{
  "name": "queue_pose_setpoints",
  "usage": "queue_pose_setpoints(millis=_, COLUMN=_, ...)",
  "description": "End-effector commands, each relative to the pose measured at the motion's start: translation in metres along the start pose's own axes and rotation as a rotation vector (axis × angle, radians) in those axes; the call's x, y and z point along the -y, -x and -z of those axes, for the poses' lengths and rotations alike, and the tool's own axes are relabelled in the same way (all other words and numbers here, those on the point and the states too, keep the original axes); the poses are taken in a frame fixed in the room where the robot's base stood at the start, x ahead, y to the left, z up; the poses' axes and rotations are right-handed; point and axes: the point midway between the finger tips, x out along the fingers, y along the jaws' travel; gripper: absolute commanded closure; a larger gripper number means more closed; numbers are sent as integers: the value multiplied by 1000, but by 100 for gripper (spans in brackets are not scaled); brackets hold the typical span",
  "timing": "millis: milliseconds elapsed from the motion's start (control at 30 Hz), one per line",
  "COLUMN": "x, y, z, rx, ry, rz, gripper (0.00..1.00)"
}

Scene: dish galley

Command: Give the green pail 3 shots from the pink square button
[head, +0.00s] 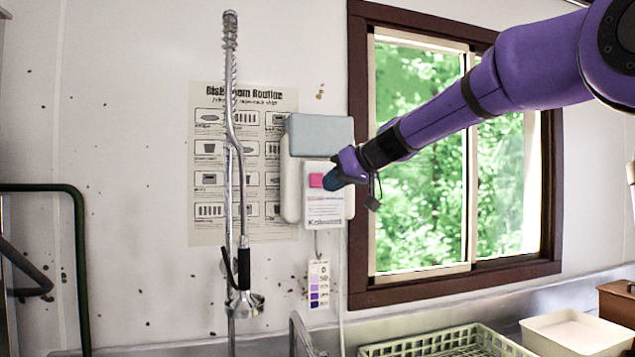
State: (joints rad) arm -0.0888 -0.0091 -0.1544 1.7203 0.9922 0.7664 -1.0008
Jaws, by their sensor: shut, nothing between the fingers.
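The pink square button (316,180) is on the front of a white wall dispenser (291,190) with a grey-blue top, left of the window. My gripper (330,181) comes in from the right, shut and empty. A printed label shows on the dispenser below the button. No green pail can be made out in this view.
A spring-hose spray tap (243,200) hangs left of the dispenser, before a wall poster (205,215). A pale green rack (395,349) and a white tub (575,335) stand below right. A thin pale tube (342,290) and a colour chart (318,284) hang under the dispenser.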

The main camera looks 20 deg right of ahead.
Motion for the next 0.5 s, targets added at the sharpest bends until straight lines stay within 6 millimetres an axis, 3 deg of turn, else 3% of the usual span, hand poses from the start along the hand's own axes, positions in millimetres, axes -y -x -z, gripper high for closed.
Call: queue_pose_setpoints(millis=500, x=-29, y=-40, z=28, rx=1, ry=1, rz=0, gripper=100)
